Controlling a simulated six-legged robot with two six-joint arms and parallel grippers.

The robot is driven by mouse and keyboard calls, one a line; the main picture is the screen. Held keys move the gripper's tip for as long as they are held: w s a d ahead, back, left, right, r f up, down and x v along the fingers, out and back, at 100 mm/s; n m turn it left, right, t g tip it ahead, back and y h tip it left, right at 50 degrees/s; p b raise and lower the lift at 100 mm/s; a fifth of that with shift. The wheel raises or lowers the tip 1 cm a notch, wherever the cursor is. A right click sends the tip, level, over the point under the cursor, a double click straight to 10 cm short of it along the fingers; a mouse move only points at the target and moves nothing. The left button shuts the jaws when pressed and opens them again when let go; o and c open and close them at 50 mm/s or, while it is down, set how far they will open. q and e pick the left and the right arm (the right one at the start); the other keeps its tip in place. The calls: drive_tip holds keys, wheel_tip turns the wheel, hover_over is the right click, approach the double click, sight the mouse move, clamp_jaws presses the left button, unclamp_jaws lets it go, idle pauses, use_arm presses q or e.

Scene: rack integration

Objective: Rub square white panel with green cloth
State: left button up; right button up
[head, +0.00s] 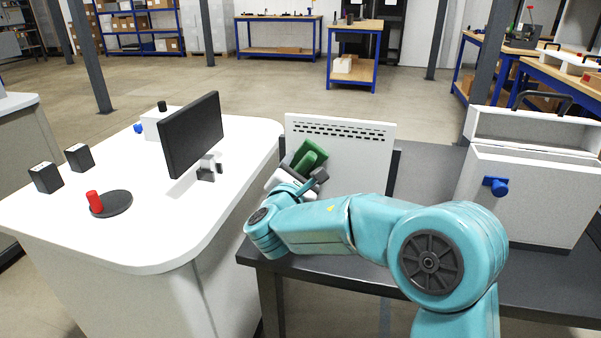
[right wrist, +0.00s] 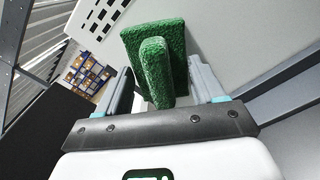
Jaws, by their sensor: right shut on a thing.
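The square white panel (head: 357,157) stands upright on the dark grey table, with rows of dark slots along its top. My right gripper (head: 306,174) is in front of the panel's left part, shut on the green cloth (head: 312,150). The cloth is a thick fuzzy pad with a raised ridge, and it also shows between the fingers in the right wrist view (right wrist: 155,55). The pad's flat side faces the panel (right wrist: 235,35); I cannot tell whether they touch. My right forearm hides the panel's lower edge. My left gripper is not in view.
The dark grey table (head: 430,170) also carries a white case (head: 530,190) with a blue knob at right. On the left, a white counter (head: 130,235) holds a monitor (head: 192,133), small black boxes and a red object on a dark disc (head: 115,204). A gap separates counter and table.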

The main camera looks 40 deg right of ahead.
drive_tip(key=shift+s+d+f+b, duration=0.2)
drive_tip(key=shift+s+d+b, duration=0.1)
drive_tip(key=shift+s+d, duration=0.1)
drive_tip(key=shift+s+d+b, duration=0.95)
drive_tip(key=shift+s+d, duration=0.05)
drive_tip(key=shift+s, duration=0.2)
drive_tip(key=shift+s+d+r+b, duration=0.1)
drive_tip(key=shift+s+d+b, duration=0.55)
drive_tip(key=shift+s+d, duration=0.35)
drive_tip(key=shift+s+d+b, duration=0.7)
drive_tip(key=shift+s, duration=0.2)
drive_tip(key=shift+s+d+b, duration=0.65)
drive_tip(key=shift+s+d, duration=0.05)
drive_tip(key=shift+s, duration=0.2)
drive_tip(key=shift+s+d+b, duration=0.65)
drive_tip(key=shift+s+d, duration=0.15)
drive_tip(key=shift+s, duration=0.15)
drive_tip(key=shift+w+a+r, duration=0.1)
drive_tip(key=shift+w+a, duration=1.15)
drive_tip(key=shift+w, duration=0.15)
drive_tip(key=shift+w+a, duration=1.15)
drive_tip(key=shift+w, duration=0.25)
drive_tip(key=shift+w+a+p, duration=0.75)
drive_tip(key=shift+w+a, duration=1.65)
drive_tip(key=shift+w, duration=0.25)
